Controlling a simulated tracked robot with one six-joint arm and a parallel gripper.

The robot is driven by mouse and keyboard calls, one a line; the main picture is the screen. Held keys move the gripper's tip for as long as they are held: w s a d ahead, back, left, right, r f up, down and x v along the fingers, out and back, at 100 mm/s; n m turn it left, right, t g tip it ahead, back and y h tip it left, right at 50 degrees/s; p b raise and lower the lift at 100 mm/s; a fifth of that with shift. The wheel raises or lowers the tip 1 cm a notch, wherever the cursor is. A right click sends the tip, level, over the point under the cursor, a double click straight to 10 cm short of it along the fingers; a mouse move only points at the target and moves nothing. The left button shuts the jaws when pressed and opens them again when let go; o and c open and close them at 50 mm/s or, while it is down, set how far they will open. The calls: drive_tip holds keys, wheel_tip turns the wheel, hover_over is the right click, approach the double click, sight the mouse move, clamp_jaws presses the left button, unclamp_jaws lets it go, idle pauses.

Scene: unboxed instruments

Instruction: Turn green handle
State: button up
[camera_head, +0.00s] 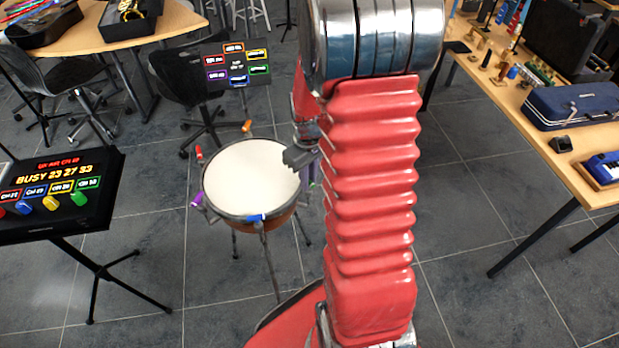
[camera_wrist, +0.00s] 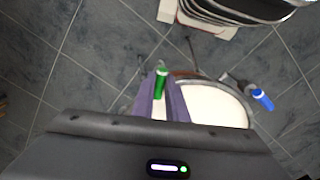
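A kettle drum with a white head (camera_head: 252,178) stands on legs left of my red arm, with coloured handles around its rim. In the wrist view, the green handle (camera_wrist: 160,84) is at the rim, between the tips of the two purple-grey fingers of my gripper (camera_wrist: 161,92). Whether the fingers press on it or leave a small gap cannot be told. In the head view my gripper (camera_head: 300,157) is at the drum's right edge; a little green shows just below it, and my arm hides much of that side.
A blue handle (camera_head: 257,218) is at the drum's front rim, a purple one (camera_head: 197,199) at its left. A black display stand (camera_head: 60,198) is at left, a lit sign (camera_head: 238,65) behind. A table with instrument cases (camera_head: 575,104) is at right. Tiled floor is clear in front.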

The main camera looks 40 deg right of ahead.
clamp_jaws()
idle(1.0)
drive_tip(key=shift+o, duration=2.1)
unclamp_jaws()
wheel_tip(320, 180, up, 14)
drive_tip(key=shift+f, duration=0.15)
